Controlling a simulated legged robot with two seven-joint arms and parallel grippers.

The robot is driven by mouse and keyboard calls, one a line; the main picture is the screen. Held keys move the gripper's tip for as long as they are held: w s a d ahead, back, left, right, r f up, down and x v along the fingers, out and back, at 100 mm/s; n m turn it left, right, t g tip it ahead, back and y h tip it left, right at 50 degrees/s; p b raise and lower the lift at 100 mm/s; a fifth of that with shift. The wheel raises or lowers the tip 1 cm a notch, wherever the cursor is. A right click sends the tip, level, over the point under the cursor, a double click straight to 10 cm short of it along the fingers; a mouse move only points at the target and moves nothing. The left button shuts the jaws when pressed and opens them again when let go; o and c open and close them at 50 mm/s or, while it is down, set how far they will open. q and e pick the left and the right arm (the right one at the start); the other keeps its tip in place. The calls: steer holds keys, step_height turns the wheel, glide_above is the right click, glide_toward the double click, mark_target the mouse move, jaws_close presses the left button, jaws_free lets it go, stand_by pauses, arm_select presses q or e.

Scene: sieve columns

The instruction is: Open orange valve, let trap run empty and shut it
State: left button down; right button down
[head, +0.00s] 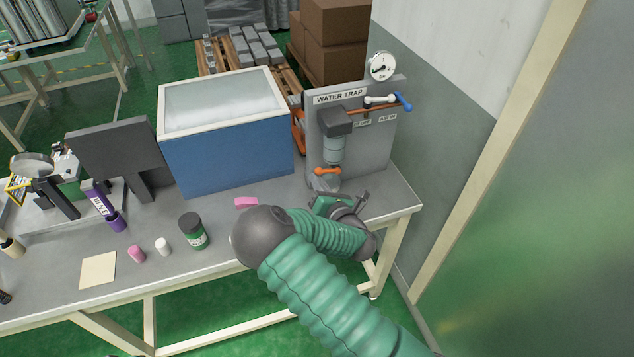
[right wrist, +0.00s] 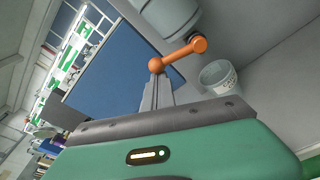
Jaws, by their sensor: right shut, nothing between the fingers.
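The water trap panel (head: 367,135) stands at the right end of the bench, with a grey bowl (head: 334,150) on it. The orange valve (head: 327,171) sits under the bowl; its handle (right wrist: 178,56) shows as a bar with rounded ends in the right wrist view. A clear cup (right wrist: 218,78) stands below and beside the valve. My right gripper (head: 338,204) is low in front of the trap. In the right wrist view its fingers (right wrist: 156,92) are together and empty, pointing at one end of the handle; whether they touch it I cannot tell. My left gripper is not in view.
A blue box (head: 228,155) with a pale top stands left of the trap. A green-labelled jar (head: 193,231), a pink block (head: 246,203) and small bottles are on the bench. A gauge (head: 381,66) and a blue lever (head: 403,102) are at the panel's top.

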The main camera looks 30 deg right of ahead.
mark_target(318, 170)
steer(key=r+m, duration=0.1)
steer(key=r+m+p, duration=0.1)
steer(key=m, duration=0.1)
steer(key=shift+d+r+y, duration=0.15)
steer(key=shift+d+y, duration=0.15)
steer(key=shift+r, duration=0.15)
steer(key=shift+s+d+r, duration=0.1)
steer(key=shift+d+r, duration=0.05)
stand_by(0.3)
